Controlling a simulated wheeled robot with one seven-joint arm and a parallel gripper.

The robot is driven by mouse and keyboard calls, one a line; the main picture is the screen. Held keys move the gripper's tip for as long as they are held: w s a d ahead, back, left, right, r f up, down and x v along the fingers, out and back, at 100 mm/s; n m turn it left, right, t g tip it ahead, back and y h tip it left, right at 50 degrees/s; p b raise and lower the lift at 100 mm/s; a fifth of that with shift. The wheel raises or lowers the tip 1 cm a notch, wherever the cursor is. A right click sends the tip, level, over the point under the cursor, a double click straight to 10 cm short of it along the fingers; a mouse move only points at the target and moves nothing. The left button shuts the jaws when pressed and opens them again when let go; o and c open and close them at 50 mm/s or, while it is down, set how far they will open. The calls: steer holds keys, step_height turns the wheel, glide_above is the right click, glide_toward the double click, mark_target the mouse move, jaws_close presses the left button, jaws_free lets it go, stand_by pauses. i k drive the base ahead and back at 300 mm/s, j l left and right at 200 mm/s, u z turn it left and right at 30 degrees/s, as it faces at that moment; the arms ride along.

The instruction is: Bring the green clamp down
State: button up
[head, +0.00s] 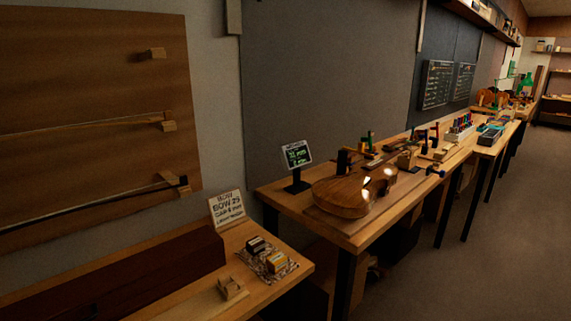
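A small upright green piece (368,137), which looks like the green clamp, stands near the violin on the middle bench. It is too small to tell whether it touches the violin or what it grips. The violin body (355,192) lies on the bench (345,232) with dark upright pieces (343,160) close by at its far side. My gripper is not in view.
A display (297,156) on a stand is left of the violin. The near-left bench holds a sign (227,207), small boxes (276,262) and a wooden block (231,288). Bows hang on a wall board (90,80). Open floor (490,260) lies to the right.

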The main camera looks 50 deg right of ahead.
mark_target(370, 134)
steer(key=z, duration=1.05)
